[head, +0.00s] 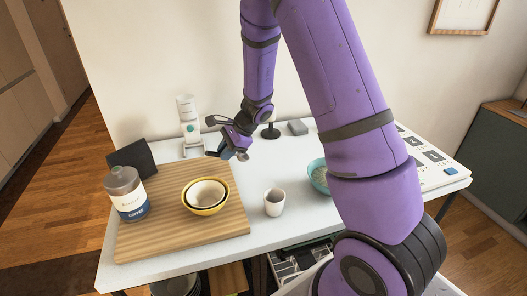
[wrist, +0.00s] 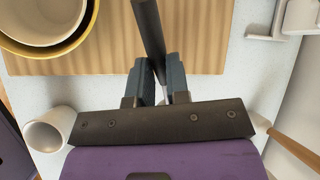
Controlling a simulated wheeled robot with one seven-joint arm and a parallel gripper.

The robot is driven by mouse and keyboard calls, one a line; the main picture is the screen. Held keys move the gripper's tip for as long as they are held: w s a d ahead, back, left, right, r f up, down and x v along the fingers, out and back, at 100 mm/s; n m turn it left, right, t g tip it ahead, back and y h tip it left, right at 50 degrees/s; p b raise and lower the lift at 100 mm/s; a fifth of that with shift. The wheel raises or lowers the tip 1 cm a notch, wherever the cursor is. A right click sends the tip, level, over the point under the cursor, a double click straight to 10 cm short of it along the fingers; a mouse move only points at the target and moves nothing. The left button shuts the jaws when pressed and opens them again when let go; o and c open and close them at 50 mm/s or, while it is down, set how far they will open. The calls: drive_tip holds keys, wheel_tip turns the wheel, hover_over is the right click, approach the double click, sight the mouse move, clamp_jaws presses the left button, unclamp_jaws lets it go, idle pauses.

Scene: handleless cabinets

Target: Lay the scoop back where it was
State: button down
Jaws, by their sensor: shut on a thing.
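My gripper (head: 231,149) is over the back part of the white table, near the right edge of the wooden board. In the wrist view its two blue-grey fingers (wrist: 159,82) are shut on a dark, slim handle, which I take to be the scoop's (wrist: 148,28). The handle runs up out of the top of the picture, so its far end is hidden there. The head view is too small to make out the scoop's shape. A teal bowl with pale grainy contents (head: 318,175) stands at the right, partly hidden by my arm.
The wooden board (head: 150,242) carries nested yellow-rimmed bowls (head: 205,208) and a labelled jar (head: 127,195). A white cup (head: 274,203) stands right of the board. A white device (head: 188,125), a grey block (head: 297,127) and a dark panel (head: 132,160) stand farther back. Table between cup and back is clear.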

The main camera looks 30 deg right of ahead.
drive_tip(key=s+d+f+n+g+h, duration=0.2)
drive_tip(key=s+d+n+g+h, duration=0.1)
drive_tip(key=s+d+n, duration=0.15)
drive_tip(key=n+h, duration=0.3)
drive_tip(key=n, duration=0.3)
hover_over(264, 175)
drive_tip(key=shift+f, duration=3.5)
drive_tip(key=shift+f, duration=0.5)
drive_tip(key=c, duration=1)
unclamp_jaws()
wheel_tip(264, 175, up, 11)
drive_tip(key=shift+f, duration=0.1)
